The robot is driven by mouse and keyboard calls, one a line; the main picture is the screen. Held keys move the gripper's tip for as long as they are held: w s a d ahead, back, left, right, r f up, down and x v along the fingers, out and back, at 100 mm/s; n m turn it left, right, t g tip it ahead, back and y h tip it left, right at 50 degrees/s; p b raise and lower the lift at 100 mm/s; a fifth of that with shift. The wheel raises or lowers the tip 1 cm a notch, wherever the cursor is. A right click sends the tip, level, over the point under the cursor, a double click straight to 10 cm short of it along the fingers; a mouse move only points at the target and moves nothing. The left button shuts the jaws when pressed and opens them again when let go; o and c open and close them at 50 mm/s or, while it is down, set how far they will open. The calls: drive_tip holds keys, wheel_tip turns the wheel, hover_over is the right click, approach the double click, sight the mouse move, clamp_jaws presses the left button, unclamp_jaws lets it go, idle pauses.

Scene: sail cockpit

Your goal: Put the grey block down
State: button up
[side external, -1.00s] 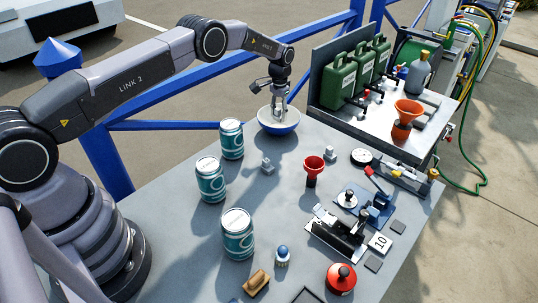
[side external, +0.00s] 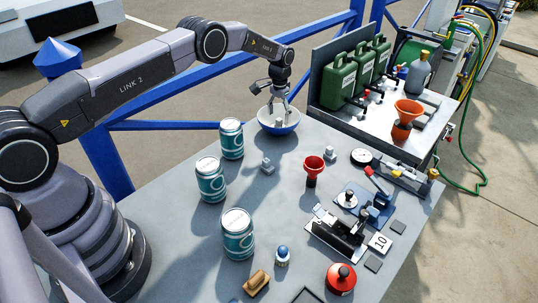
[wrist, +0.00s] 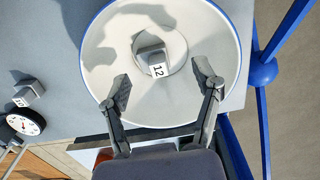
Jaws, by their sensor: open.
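The grey block (wrist: 148,46) lies inside a white bowl with a blue outside (wrist: 100,60), on its bottom. It appears slightly tilted, and a white tag reading 12 shows on it. In the side view the bowl (side external: 279,126) stands at the far edge of the table; the block in it cannot be made out. My gripper (wrist: 164,84) is open over the bowl, its two fingers spread apart and clear of the block. In the side view my gripper (side external: 279,106) points down into the bowl.
Several teal cans, one of them nearest the bowl (side external: 231,138), stand on the table. Green canisters (side external: 342,80) stand on the side bench. A blue rail runs behind the bowl.

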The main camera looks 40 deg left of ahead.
drive_tip(key=shift+r, duration=3.55)
wheel_tip(320, 180, up, 9)
hover_over(279, 119)
drive_tip(key=s, duration=0.1)
drive_tip(key=s+d+r+t, duration=0.15)
drive_tip(key=s+r, duration=0.35)
drive_tip(key=r, duration=0.5)
drive_tip(key=s+d+r+t, duration=0.1)
drive_tip(key=s+r, duration=1)
drive_tip(key=s+r+t, duration=0.2)
drive_tip(key=s+r, duration=0.2)
drive_tip(key=s, duration=1)
drive_tip(key=s+d+f+t, duration=0.1)
drive_tip(key=s+f, duration=0.3)
drive_tip(key=s, duration=1.1)
drive_tip(key=shift+s+d+f, duration=0.15)
drive_tip(key=shift+d, duration=0.05)
